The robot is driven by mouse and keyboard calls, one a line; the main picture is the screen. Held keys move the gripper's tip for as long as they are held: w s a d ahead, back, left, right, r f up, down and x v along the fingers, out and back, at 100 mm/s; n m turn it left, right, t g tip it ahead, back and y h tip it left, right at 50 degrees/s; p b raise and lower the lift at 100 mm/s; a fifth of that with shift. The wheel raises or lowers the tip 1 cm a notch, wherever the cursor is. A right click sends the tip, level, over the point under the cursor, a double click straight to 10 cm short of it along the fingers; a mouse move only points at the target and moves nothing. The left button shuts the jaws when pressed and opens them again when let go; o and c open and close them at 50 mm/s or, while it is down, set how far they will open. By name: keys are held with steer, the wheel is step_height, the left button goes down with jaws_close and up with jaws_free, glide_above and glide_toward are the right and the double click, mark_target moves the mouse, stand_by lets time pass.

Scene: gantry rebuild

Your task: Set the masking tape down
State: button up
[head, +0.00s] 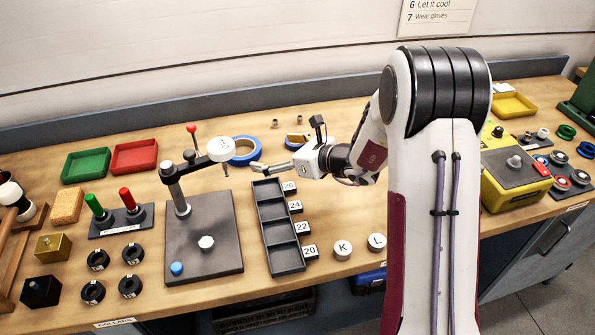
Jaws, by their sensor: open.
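A blue ring that looks like the roll of masking tape (245,157) is on the bench, beyond the tip of my gripper. The white round head of the stand hides part of its left side. My gripper (262,168) reaches left over the bench, low, near the upper end of the dark slotted tray. It is open, with nothing seen between its fingers. Its fingertips are just in front of the blue ring in this view; whether they touch it I cannot tell. A second blue and tan item (297,139) lies behind my gripper, partly hidden.
The stand (204,240) with its arm and red knob is left of my gripper. The dark tray (287,261) with number tags is below it. Green (86,165) and red (134,156) trays are at the left. A yellow box (512,190) stands at the right, behind my arm.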

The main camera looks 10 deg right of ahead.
steer(key=s+a+r+n+g, duration=0.35)
steer(key=s+r+n, duration=0.35)
steer(key=s, duration=0.4)
steer(key=s+a+r+n+g, duration=0.3)
steer(key=s+a+r+n, duration=0.2)
steer(key=s+n, duration=0.4)
steer(key=s+d+n+h, duration=0.4)
steer(key=s+d+n, duration=0.2)
steer(key=s, duration=0.4)
steer(key=s+d+r+n+t+h, duration=0.1)
steer(key=s+d+n+h, duration=0.3)
steer(key=s, duration=0.6)
steer(key=d+n, duration=0.2)
steer(key=d, duration=0.1)
steer(key=shift+s+d+r+n, duration=0.15)
steer(key=shift+s+r+n, duration=0.15)
steer(key=shift+s, duration=0.1)
